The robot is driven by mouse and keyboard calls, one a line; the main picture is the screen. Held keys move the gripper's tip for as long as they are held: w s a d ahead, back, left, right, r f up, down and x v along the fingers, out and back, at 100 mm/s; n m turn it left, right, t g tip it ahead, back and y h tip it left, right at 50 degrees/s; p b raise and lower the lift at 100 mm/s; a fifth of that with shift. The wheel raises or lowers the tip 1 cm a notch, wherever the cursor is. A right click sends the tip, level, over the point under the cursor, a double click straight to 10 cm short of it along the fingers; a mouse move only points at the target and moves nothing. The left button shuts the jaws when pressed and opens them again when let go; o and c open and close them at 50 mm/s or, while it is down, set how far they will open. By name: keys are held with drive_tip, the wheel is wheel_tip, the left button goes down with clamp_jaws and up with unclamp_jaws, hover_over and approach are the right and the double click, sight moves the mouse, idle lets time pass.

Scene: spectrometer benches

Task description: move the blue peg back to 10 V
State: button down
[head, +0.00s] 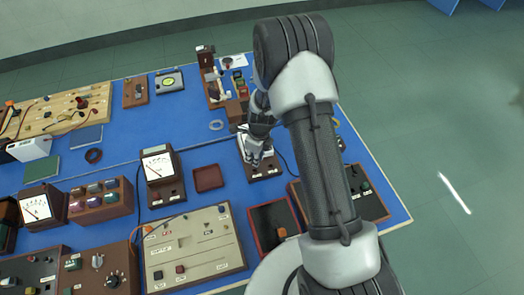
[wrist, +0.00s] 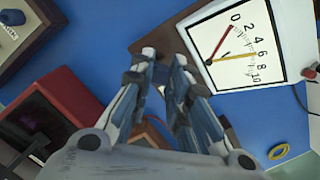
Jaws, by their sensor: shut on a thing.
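My gripper (head: 255,153) is low over the brown base of a white-faced meter (head: 263,170) in the head view. The 10 V label cannot be read.
A beige panel (head: 195,248) and a red-rimmed black box (head: 272,225) are nearer. A dark cable runs by the meter. A yellow ring (wrist: 279,151) lies on the blue bench.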

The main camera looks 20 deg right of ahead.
drive_tip(key=shift+f+b, duration=2.5)
drive_tip(key=shift+f, duration=0.7)
drive_tip(key=c, duration=1.4)
unclamp_jaws()
drive_tip(key=shift+c, duration=0.2)
wheel_tip(320, 180, up, 12)
drive_tip(key=s+d, duration=0.1)
